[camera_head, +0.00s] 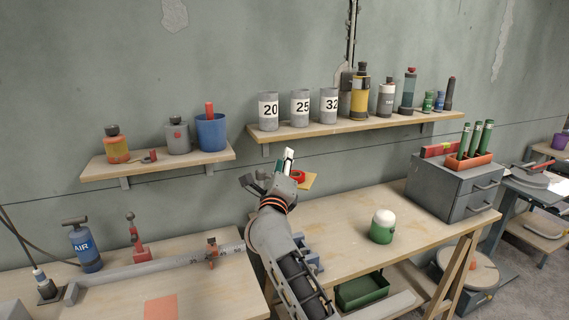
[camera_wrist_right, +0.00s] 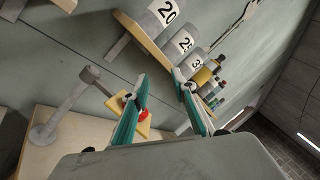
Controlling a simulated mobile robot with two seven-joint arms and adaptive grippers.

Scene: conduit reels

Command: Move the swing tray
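The swing tray is a small wooden plate (camera_head: 310,181) showing just behind my right gripper in the head view, with a red object (camera_head: 298,176) on it. In the right wrist view the tray (camera_wrist_right: 116,104) hangs on a grey arm from a grey post (camera_wrist_right: 45,131), partly hidden by a finger. My right gripper (camera_head: 278,170) is open, with two teal-lined fingers apart (camera_wrist_right: 162,98) and nothing clearly between them. One finger overlaps the tray and red object in the wrist view; I cannot tell whether they touch. My left gripper is not in view.
A wall shelf (camera_head: 350,127) above holds cups marked 20, 25 and 32 and several bottles. A left shelf (camera_head: 160,166) holds a blue cup. A green-and-white bottle (camera_head: 382,226) and a grey drawer box (camera_head: 452,187) stand on the right bench, whose middle is mostly clear.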

